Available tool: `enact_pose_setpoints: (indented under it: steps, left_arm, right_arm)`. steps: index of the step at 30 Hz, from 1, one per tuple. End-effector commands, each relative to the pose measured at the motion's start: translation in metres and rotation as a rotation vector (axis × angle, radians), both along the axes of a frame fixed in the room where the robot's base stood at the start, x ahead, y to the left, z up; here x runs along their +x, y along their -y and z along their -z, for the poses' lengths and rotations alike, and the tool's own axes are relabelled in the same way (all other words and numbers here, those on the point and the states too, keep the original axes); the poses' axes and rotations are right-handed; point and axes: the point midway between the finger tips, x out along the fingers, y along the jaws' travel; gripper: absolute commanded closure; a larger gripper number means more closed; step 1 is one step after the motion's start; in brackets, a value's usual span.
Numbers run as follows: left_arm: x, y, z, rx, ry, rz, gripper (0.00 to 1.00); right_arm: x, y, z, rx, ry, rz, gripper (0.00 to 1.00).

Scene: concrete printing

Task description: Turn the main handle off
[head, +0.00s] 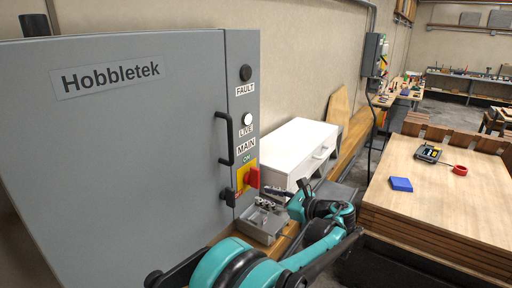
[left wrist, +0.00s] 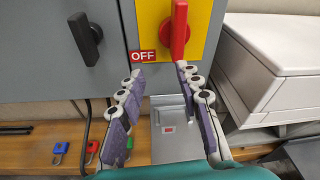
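The main handle (head: 252,178) is a red rotary knob on a yellow plate, low on the right side of the grey Hobbletek cabinet (head: 130,140). An ON label shows above it in the head view. In the left wrist view the handle (left wrist: 179,30) stands upright, and the red OFF label (left wrist: 143,56) is to its lower left. My left gripper (left wrist: 160,70) is open and empty, just below the handle. Its right fingertip is close to the handle's lower end; I cannot tell whether they touch. The left gripper also shows in the head view (head: 271,197). My right gripper is not in view.
A black door latch (left wrist: 86,38) is left of the plate, and a black door handle (head: 226,138) is above it. A grey box (head: 262,225) sits on the wooden bench below. A white case (head: 298,148) stands close on the right. Padlocks (left wrist: 61,148) lie at lower left.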

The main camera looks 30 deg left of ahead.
Motion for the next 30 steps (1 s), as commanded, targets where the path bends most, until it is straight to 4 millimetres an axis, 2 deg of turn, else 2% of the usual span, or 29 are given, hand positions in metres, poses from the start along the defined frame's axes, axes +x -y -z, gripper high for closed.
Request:
enact_pose_setpoints:
  steps: [1, 6, 11, 22, 30]
  left_arm:
    - [0.011, 0.003, -0.023, 0.061, -0.045, -0.009, 0.66]
    - [0.025, 0.010, -0.046, 0.191, -0.152, -0.039, 0.66]
    - [0.028, 0.002, -0.049, 0.222, -0.179, -0.051, 0.66]
    - [0.032, -0.055, -0.048, 0.219, -0.177, -0.050, 0.66]
    - [0.034, -0.066, -0.047, 0.219, -0.175, -0.047, 0.66]
  right_arm:
    - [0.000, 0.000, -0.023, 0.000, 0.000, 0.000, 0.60]
    - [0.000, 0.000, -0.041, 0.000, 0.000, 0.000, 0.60]
    - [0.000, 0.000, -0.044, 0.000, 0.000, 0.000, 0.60]
    - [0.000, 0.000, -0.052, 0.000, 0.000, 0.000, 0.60]
    - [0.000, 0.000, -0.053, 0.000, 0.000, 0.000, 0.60]
